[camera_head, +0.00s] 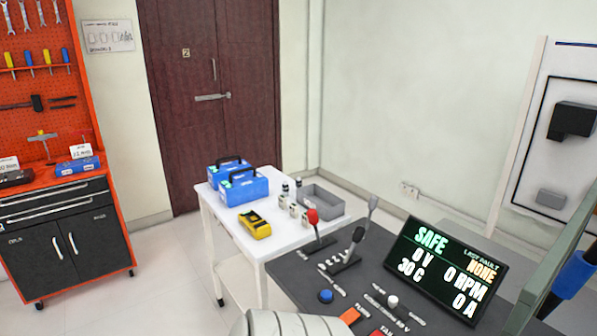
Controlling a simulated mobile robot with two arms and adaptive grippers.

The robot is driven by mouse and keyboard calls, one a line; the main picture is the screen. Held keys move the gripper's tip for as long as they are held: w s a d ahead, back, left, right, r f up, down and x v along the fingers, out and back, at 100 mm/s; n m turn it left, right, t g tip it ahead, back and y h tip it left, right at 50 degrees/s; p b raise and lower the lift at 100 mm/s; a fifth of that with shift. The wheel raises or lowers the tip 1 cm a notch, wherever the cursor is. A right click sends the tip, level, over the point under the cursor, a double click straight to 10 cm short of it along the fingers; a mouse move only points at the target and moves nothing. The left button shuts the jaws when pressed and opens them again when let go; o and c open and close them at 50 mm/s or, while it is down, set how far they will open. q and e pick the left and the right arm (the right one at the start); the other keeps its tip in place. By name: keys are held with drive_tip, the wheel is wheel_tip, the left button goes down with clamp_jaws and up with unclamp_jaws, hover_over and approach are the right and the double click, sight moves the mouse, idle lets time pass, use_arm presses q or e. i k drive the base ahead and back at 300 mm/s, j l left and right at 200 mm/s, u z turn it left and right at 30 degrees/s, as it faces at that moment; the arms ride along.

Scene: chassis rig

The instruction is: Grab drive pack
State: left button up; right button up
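Two blue box-shaped packs with black carry handles stand side by side at the back of a white table. The nearer pack (245,188) is in front of and slightly right of the farther pack (222,170). Both stand upright and untouched. I cannot tell from their looks which one is the drive pack. Neither of my grippers can be made out in the head view. A pale rounded shape at the bottom edge seems to be part of my own arm.
The white table (222,220) also holds a yellow meter (255,224), small cylindrical parts and a grey tray (322,200). A dark console with levers, buttons and a SAFE display (447,268) stands nearer. An orange tool bench (70,184) is left; floor between is clear.

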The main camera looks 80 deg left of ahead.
sight(216, 173)
drive_tip(key=u, duration=3.15)
drive_tip(key=i+j, duration=0.2)
drive_tip(key=i, duration=0.15)
